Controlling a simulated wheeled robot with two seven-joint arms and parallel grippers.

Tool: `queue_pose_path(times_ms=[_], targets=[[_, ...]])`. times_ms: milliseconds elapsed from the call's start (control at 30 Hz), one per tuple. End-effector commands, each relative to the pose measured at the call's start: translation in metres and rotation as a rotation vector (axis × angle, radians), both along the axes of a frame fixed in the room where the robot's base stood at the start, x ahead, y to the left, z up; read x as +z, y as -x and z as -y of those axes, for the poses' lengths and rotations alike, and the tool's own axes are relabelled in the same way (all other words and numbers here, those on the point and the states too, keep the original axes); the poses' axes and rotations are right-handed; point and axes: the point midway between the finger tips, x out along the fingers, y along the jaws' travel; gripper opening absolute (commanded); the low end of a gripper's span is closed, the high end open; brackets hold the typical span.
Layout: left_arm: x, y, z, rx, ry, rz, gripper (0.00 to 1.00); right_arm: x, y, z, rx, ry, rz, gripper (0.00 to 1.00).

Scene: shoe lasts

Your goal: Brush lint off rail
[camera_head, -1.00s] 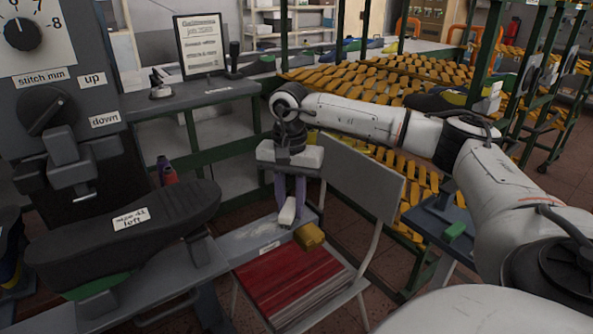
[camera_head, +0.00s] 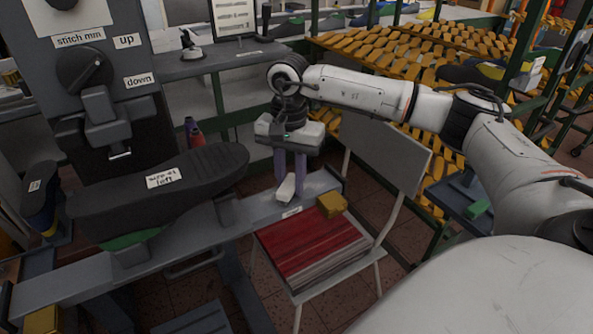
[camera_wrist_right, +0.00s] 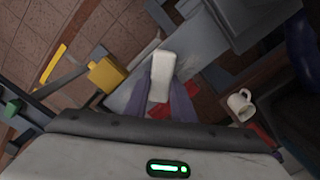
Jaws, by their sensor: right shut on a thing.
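My right gripper (camera_head: 289,184) points down over the right end of the long grey rail (camera_head: 258,210), its purple fingers shut on a small white block (camera_head: 286,188). The white block also shows between the fingers in the right wrist view (camera_wrist_right: 162,76). It is at or just above the rail's top; I cannot tell whether it touches. No lint can be made out on the rail. My left gripper is not in view.
A yellow block (camera_head: 332,205) sits by the rail's right end. A chair (camera_head: 385,152) with a red stack (camera_head: 308,243) stands close in front. A black shoe last (camera_head: 160,190) labelled left is to the left. A white mug (camera_wrist_right: 241,104) shows in the wrist view.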

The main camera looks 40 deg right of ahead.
Motion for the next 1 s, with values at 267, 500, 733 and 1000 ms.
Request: queue_pose_path(times_ms=[267,500,733,1000], targets=[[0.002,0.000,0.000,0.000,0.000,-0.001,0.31,0.001,-0.005,-0.019,0.003,0.000,0.001,0.00],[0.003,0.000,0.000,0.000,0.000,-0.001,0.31,0.001,-0.008,-0.032,0.000,0.001,0.003,0.00],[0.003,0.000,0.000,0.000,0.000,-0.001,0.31,0.000,-0.011,-0.044,0.002,0.000,0.003,0.00],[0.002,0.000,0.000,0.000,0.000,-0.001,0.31,-0.002,-0.016,-0.063,0.001,0.001,0.003,0.00]])
